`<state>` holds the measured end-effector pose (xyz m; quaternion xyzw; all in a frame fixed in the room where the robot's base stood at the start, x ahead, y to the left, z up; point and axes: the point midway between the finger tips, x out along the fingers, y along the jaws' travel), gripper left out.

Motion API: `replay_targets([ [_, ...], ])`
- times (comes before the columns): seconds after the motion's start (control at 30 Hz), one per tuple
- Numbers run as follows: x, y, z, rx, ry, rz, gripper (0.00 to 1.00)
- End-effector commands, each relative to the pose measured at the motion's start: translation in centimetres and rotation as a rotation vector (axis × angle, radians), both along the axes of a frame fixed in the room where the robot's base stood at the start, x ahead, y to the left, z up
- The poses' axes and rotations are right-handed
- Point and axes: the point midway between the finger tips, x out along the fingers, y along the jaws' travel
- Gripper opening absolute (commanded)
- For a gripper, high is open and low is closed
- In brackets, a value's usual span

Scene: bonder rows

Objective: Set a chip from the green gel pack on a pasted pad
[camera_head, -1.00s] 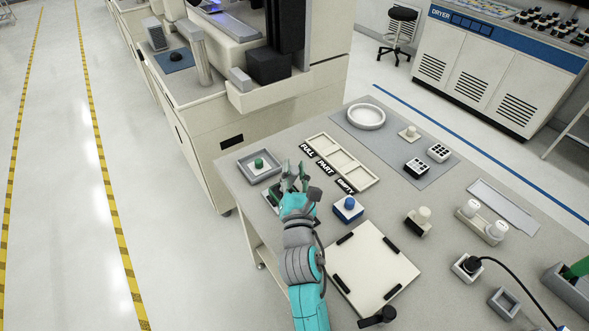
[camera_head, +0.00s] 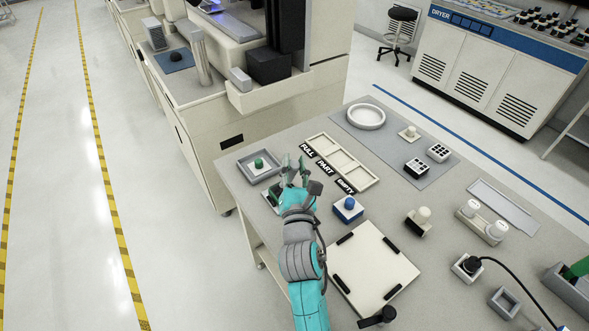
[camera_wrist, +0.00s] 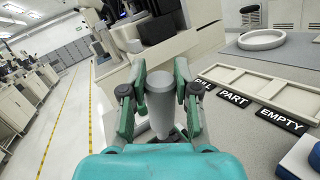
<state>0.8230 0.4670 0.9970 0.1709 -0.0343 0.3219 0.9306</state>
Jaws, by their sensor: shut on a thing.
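My gripper (camera_head: 294,171) is over the near-left part of the bench. In the wrist view its fingers close on a grey tapered cylinder (camera_wrist: 160,92), which looks like a tool handle; its lower end and any chip on it are hidden. A dark green-edged item (camera_head: 270,197), perhaps the green gel pack, lies just left of the gripper, partly covered by it. A white plate (camera_head: 373,268) with black clips lies to the right of my arm. No pasted pad can be made out.
A divided tray (camera_head: 352,165) labelled FULL, PART, EMPTY lies to the right. A round white dish (camera_head: 366,117) is farther back.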

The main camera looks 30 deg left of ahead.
Motion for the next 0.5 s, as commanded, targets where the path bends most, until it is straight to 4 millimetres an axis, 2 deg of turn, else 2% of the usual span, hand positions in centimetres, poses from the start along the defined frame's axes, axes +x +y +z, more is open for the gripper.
replay_targets([
  [0.5, 0.0, 0.0, 3.7, 0.002, -0.003, 0.000, 0.00],
])
